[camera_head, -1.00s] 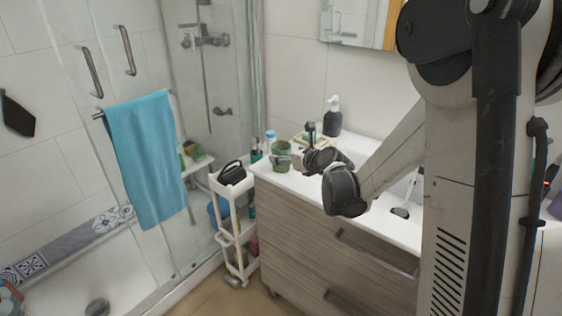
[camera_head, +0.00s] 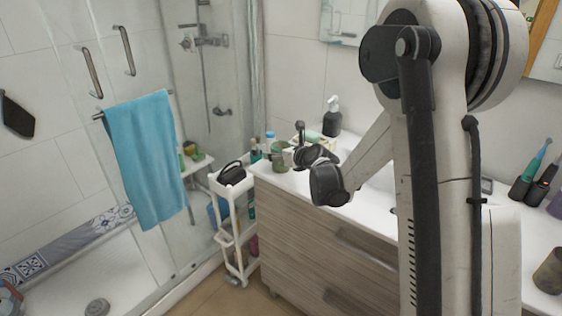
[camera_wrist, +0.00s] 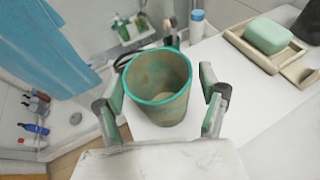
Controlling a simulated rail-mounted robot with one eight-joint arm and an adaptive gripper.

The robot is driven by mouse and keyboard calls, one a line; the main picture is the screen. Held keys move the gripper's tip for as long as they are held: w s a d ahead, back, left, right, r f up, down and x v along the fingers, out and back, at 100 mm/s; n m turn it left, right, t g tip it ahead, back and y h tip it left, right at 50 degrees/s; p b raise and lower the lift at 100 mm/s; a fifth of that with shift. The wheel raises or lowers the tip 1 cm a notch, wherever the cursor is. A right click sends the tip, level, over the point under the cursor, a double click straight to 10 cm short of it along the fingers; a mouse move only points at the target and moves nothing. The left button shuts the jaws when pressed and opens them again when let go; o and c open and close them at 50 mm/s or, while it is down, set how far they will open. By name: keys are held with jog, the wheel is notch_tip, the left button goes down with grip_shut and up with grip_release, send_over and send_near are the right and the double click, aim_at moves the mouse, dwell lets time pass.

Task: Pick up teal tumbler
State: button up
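The teal tumbler (camera_wrist: 160,103) is an empty, mottled green-brown cup with a bright teal rim. It stands upright on the white counter, and I look down into it in the wrist view. In the head view the tumbler (camera_head: 279,160) is at the counter's far left end, partly behind my gripper. My gripper (camera_wrist: 163,82) is open, with one finger on each side of the tumbler. Gaps show between both fingers and the cup wall, so it is not gripped.
A wooden tray with a green soap bar (camera_wrist: 267,36) lies right of the tumbler. A blue-capped bottle (camera_wrist: 197,26) stands behind it. A white cart (camera_head: 232,222) stands left of the vanity. A soap dispenser (camera_head: 332,117) is near the wall.

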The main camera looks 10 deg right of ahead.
jog(key=c, duration=1.1)
jog(key=shift+c, duration=0.2)
jog(key=shift+r, duration=0.15)
